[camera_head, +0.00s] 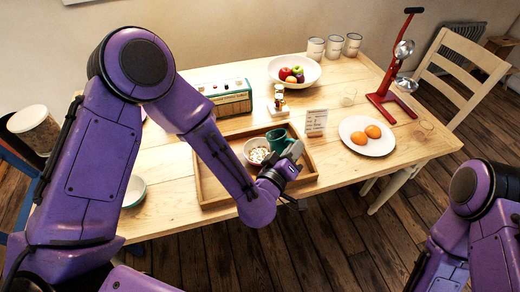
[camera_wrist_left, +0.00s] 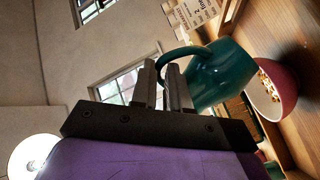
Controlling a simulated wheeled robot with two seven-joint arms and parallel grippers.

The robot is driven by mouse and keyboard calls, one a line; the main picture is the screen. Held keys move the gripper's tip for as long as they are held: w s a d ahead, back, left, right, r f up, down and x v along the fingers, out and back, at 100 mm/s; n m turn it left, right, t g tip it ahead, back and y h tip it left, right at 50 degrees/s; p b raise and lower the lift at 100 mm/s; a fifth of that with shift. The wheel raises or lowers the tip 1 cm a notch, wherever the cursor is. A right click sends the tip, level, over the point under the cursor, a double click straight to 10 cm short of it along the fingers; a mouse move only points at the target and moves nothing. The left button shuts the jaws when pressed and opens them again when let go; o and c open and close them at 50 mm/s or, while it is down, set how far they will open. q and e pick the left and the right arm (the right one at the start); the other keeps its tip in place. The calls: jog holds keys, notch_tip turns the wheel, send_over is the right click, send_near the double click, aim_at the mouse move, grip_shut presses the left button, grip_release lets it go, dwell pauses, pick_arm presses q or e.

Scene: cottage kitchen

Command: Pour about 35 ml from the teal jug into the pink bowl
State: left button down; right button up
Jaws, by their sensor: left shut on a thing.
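The teal jug (camera_head: 277,139) is over the wooden tray, close beside the pink bowl (camera_head: 249,149). My left gripper (camera_head: 291,154) is shut on the jug's handle; the left wrist view shows the jug (camera_wrist_left: 222,78) with the fingers (camera_wrist_left: 166,85) at its handle. The bowl (camera_wrist_left: 287,88) shows a pink outside and small pale bits inside in the left wrist view. I see no stream of liquid, and the jug's contents are hidden. My right gripper is out of view; only my right arm shows.
The wooden tray (camera_head: 214,190) lies at the table's front edge. A radio (camera_head: 231,97), small figurine (camera_head: 278,101) and card (camera_head: 316,122) stand behind it.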

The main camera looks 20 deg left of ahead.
pick_arm(q)
jog(key=d+f+m+b, duration=0.1)
jog(key=b, duration=0.1)
jog(key=d+f+m+b, duration=0.1)
jog(key=f+m+b, duration=0.1)
jog(key=f+m+t+b, duration=0.1)
jog(key=b, duration=0.1)
jog(key=shift+s+d+f+m+b, duration=0.2)
jog(key=shift+s+d+m+b, duration=0.15)
jog(key=shift+s+d+m, duration=0.05)
dwell(2.4)
